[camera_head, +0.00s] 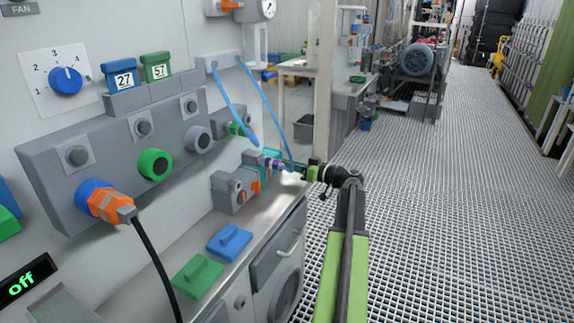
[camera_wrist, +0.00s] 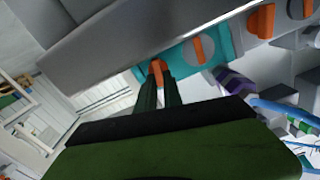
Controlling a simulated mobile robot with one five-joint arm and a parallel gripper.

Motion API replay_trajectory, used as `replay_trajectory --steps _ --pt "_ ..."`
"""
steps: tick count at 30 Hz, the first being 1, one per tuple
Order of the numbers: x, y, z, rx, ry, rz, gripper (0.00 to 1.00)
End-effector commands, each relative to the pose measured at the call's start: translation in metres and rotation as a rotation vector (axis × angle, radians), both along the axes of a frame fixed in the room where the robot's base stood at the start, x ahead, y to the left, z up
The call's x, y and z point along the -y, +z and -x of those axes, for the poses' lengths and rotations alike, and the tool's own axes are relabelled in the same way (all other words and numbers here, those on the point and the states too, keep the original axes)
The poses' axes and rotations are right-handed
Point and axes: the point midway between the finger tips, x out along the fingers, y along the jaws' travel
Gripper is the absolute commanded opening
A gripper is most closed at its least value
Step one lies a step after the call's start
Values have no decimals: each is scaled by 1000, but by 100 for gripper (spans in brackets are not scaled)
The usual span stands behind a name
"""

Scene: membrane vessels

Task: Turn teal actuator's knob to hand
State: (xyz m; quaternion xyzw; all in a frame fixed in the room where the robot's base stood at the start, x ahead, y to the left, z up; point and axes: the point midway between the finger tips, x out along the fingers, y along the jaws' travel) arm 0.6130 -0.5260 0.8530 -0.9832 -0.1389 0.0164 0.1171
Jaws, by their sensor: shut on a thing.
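The teal actuator (camera_wrist: 221,40) shows in the wrist view as a flat teal face with two orange knobs. One orange knob (camera_wrist: 198,49) stands free of my gripper. The other orange knob (camera_wrist: 156,68), near the face's left end, is between the tips of my gripper (camera_wrist: 159,82), which is shut on it. The fingertips hide part of this knob, so its exact setting cannot be read. In the head view the teal actuator (camera_head: 264,170) is small, at the far end of the bench, with my gripper (camera_head: 290,168) against its right end.
A grey unit with orange knobs (camera_head: 238,189) stands beside the teal actuator. Blue tubes (camera_head: 262,105) hang down close by, near a purple fitting (camera_wrist: 236,83). Blue (camera_head: 229,242) and green (camera_head: 196,274) lidded blocks lie on the bench. The grating floor at right is clear.

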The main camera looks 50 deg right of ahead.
Motion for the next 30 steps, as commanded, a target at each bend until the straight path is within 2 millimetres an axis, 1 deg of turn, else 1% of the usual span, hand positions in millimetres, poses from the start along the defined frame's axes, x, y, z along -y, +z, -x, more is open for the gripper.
replay_trajectory --steps 3,11,12,17,26,29,30 --pt "-1 0 0 18 0 68 0" --pt "-1 0 0 22 0 78 0" --pt "-1 0 0 22 0 78 12" --pt "-1 0 0 21 1 76 33" --pt "-1 0 1 21 1 75 33" --pt "1 0 10 22 0 75 33" --pt "3 0 16 21 -1 75 33"
